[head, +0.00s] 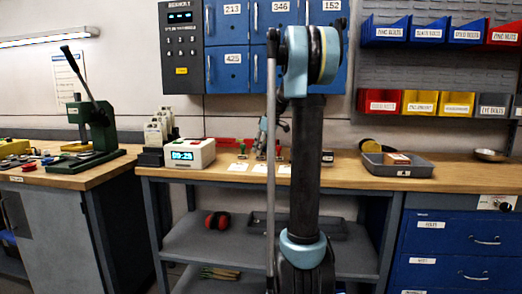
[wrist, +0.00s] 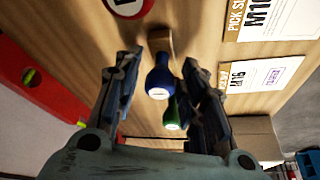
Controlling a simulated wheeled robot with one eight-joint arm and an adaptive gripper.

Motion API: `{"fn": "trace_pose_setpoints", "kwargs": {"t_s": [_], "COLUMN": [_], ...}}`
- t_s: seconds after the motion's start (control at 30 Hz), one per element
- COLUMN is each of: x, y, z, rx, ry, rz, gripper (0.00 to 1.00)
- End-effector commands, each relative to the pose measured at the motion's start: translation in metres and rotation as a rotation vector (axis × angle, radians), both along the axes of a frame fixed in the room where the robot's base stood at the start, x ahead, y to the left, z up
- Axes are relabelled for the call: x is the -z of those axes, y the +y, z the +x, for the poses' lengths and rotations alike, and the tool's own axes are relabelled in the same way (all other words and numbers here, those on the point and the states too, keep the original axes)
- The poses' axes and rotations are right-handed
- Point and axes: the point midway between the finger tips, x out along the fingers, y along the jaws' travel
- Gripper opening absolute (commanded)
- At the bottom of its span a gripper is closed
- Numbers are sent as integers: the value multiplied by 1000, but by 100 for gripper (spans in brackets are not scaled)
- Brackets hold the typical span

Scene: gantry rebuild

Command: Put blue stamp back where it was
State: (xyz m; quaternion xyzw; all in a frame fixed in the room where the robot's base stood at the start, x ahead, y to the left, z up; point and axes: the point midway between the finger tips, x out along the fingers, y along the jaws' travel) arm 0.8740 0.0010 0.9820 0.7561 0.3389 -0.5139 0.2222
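The blue stamp (wrist: 160,78) has a rounded blue handle with a pale label on its end and a brown base. In the wrist view it lies between the two fingers of my gripper (wrist: 160,62), with a visible gap on each side. My gripper is open. A green stamp (wrist: 172,113) shows just below the blue one, near the right finger. A red stamp (wrist: 128,6) is at the top edge. In the head view my gripper (head: 268,134) is low over the bench among the stamps; I cannot make out the blue stamp there.
A red level (wrist: 38,80) lies left in the wrist view, and white cards (wrist: 262,75) lie right. On the wooden bench (head: 345,172) stand a clock box (head: 190,153) at left and a grey tray (head: 398,168) at right. Blue lockers (head: 227,70) hang behind.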

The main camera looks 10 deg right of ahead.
Motion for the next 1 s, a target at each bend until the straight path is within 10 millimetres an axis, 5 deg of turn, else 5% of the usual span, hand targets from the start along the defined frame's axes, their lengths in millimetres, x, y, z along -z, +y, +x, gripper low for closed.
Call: {"fn": "trace_pose_setpoints", "kwargs": {"t_s": [0.43,1.0], "x": [-9,-99], "y": [-2,-30], "z": [-3,-26], "rx": [1,0], "ry": [0,0], "rz": [0,0], "gripper": [42,42]}}
